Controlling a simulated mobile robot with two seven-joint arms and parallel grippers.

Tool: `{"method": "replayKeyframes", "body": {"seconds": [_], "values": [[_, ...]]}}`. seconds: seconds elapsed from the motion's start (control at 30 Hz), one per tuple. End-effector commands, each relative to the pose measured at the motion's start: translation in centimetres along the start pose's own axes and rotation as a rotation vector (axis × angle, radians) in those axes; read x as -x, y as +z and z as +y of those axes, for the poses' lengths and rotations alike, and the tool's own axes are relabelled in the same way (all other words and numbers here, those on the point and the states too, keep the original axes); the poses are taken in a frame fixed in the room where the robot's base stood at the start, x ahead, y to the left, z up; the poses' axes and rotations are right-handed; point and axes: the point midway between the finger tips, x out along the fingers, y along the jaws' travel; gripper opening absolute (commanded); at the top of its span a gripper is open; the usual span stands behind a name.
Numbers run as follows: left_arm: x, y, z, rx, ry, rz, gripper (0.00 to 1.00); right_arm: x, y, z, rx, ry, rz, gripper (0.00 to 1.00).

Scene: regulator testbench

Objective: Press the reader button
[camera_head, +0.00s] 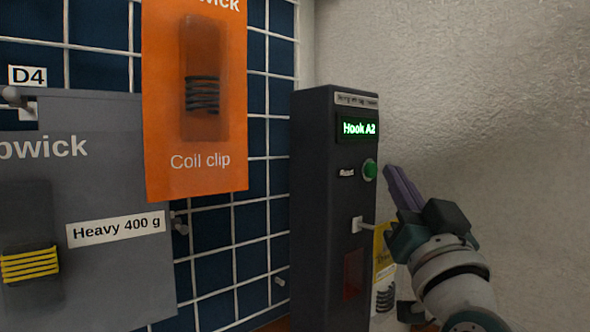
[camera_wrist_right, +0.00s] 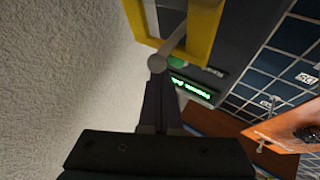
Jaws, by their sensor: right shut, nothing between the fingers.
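The reader is a tall dark post (camera_head: 318,215) with a lit green display (camera_head: 357,128) reading "Hook A2". Its round green button (camera_head: 369,170) sits below the display, beside a small white label. My right gripper (camera_head: 391,174) is shut and empty, its purple fingers just right of the button with a small gap in the picture. Whether they touch it I cannot tell. In the right wrist view the shut fingers (camera_wrist_right: 158,84) point toward the button (camera_wrist_right: 178,62), which is partly hidden, and the display (camera_wrist_right: 192,89). My left gripper is not in view.
Orange (camera_head: 200,165) and grey (camera_head: 100,270) packages hang on the blue grid wall at left. A bare pale wall (camera_head: 480,90) is at right.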

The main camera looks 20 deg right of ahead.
Motion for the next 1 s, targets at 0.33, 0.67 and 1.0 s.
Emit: {"method": "replayKeyframes", "body": {"seconds": [0.33,0.67,1.0], "values": [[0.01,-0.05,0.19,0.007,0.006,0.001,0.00,0.00,0.00,0.00,0.000,0.000,0.000,0.00],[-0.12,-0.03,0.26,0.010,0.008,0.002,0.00,-0.23,0.21,-0.18,-0.001,0.001,0.000,0.00],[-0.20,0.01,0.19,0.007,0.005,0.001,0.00,-0.60,0.43,-0.44,0.000,0.000,0.000,0.00]]}}
